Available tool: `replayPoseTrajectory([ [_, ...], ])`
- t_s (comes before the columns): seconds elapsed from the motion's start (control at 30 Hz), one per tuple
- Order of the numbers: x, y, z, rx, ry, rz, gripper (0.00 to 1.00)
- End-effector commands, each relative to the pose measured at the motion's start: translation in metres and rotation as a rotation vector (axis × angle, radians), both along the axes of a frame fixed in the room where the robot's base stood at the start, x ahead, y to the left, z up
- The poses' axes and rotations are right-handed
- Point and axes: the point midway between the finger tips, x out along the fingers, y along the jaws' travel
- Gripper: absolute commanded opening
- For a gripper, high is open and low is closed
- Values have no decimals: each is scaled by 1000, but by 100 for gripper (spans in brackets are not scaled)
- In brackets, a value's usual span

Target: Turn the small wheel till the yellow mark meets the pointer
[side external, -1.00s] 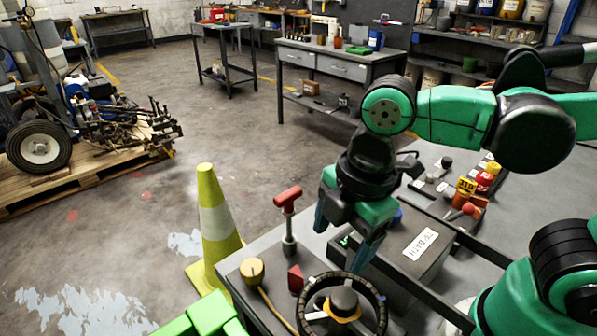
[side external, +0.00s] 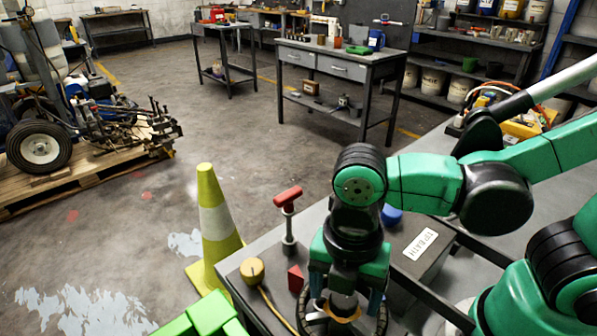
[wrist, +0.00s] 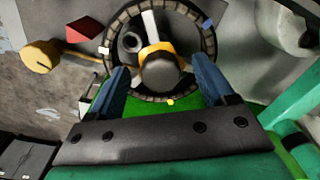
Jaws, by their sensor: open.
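The small wheel, a dark ribbed ring (wrist: 208,42), lies below my gripper; part of its rim (side external: 381,316) shows in the side view. A grey hub (wrist: 160,73) with a yellow-orange collar (wrist: 165,47) stands in its middle. A small yellow mark (wrist: 170,102) shows at the rim's near edge. A white bar (wrist: 150,26) runs inward from the far rim; I cannot tell whether it is the pointer. White and blue tabs also sit at the rim. My gripper (wrist: 160,66) is open, its blue fingers on either side of the hub. Contact cannot be told.
A red-topped T-handle (side external: 288,197), a red block (side external: 295,279) and a yellow knob (side external: 252,270) stand left of the wheel. A dark labelled box (side external: 426,262) is close on the right. A yellow-white cone (side external: 214,220) stands beyond the table's left edge.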

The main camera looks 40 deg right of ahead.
Motion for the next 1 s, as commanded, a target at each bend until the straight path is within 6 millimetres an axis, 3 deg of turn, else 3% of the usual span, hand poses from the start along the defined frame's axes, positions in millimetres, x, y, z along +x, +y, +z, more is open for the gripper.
replayPoseTrajectory([
  [0.27, 0, 0, -1, 0, 0, 0, 72],
  [0.5, 0, 0, 0, 0, 0, -1, 4],
  [0.53, 0, 0, 0, 0, 0, -1, 0],
  [1.0, 0, 0, 0, 0, 1, -113, 0],
])
